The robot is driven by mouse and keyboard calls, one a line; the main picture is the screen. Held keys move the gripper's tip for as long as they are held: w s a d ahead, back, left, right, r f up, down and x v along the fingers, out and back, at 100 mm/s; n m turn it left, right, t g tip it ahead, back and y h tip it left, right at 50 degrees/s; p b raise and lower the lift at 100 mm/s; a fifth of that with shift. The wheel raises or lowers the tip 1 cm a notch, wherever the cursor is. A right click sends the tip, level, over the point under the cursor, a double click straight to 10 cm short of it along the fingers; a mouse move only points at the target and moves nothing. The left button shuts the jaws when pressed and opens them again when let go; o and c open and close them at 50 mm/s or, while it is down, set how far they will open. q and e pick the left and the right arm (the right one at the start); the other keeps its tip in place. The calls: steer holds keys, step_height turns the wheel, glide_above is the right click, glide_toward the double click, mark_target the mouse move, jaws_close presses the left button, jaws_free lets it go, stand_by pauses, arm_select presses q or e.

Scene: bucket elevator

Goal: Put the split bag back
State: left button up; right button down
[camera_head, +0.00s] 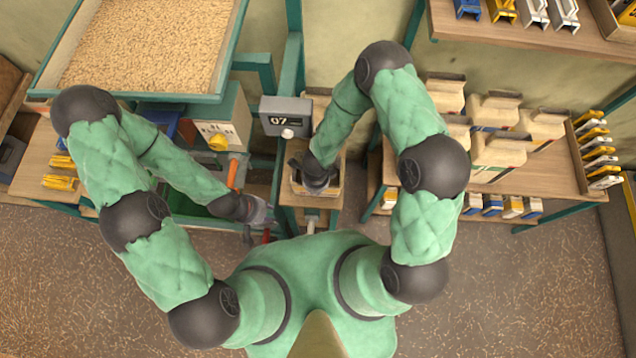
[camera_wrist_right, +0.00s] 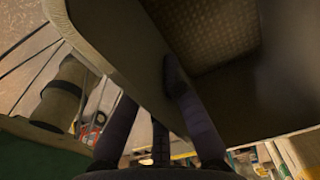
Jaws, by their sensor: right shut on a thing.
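Several pale paper bags (camera_head: 500,147) stand upright on the wooden shelf (camera_head: 545,175) at the right in the head view. I cannot tell which bag, if any, is split. My right gripper (camera_head: 316,178) reaches down into a small open tan container (camera_head: 333,194) below the display. The right wrist view shows its fingers (camera_wrist_right: 162,110) on either side of a brownish-grey wall (camera_wrist_right: 125,55), which they grip. The patterned inside (camera_wrist_right: 215,45) shows beyond. My left gripper (camera_head: 258,210) is low beside the green frame; its fingertips are too unclear to judge.
A teal-edged tray of pellets (camera_head: 232,50) stands at the upper left. The floor at the lower right is clear of objects, with scattered bits.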

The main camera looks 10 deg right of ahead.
steer(key=shift+a+r, duration=0.1)
steer(key=shift+a, duration=0.05)
steer(key=c, duration=1.4)
jaws_free()
steer(key=shift+f, duration=0.2)
steer(key=shift+o, duration=0.2)
step_height(320, 180, up, 12)
steer(key=p, duration=0.4)
steer(key=s+d+f+n+y, duration=0.1)
steer(key=s+n+y, duration=0.1)
steer(key=n, duration=0.7)
steer(key=s+d+f+n+y, duration=0.1)
steer(key=s+d+f+n, duration=0.1)
steer(key=s+n, duration=0.3)
steer(key=n, duration=0.4)
steer(key=shift+n+y, duration=0.4)
